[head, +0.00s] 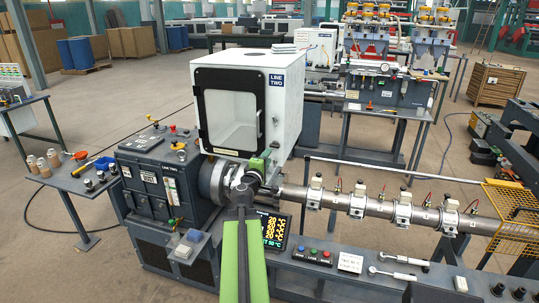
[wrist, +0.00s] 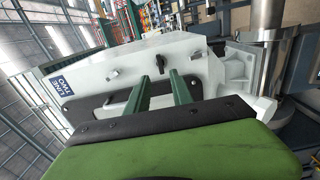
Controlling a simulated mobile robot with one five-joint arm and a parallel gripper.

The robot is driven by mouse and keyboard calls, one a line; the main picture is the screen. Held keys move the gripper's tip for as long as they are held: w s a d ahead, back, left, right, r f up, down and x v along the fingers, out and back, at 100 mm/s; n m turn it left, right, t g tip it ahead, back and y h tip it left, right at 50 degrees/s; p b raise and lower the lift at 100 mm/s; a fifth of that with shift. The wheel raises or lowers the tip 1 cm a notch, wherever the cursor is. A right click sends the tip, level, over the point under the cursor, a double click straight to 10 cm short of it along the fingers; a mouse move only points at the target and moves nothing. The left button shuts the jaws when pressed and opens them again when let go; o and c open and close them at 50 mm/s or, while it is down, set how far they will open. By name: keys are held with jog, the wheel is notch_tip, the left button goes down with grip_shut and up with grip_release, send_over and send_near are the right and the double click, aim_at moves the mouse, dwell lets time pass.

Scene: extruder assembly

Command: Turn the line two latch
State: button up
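The line two cabinet (head: 284,108) is white, with a black-framed window door (head: 231,147) facing me. Its blue "LINE TWO" label also shows in the wrist view (wrist: 63,86). A small dark latch (wrist: 177,83) stands out from the white face beside the door frame in the wrist view. In the head view a small dark handle shows right of the window (head: 259,114). My gripper (head: 264,160) is in front of the cabinet's lower right corner.
A steel barrel (head: 378,206) with several clamps runs right from below the cabinet. A dark control housing (head: 160,180) stands at the lower left. A lit display (head: 273,229) and a button box (head: 313,255) are below my gripper. Open floor lies behind on the left.

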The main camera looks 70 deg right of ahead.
aim_at(274, 147)
jog(key=d, duration=0.7)
jog(key=shift+w+d, duration=0.2)
jog(key=shift+w, duration=0.05)
grip_shut()
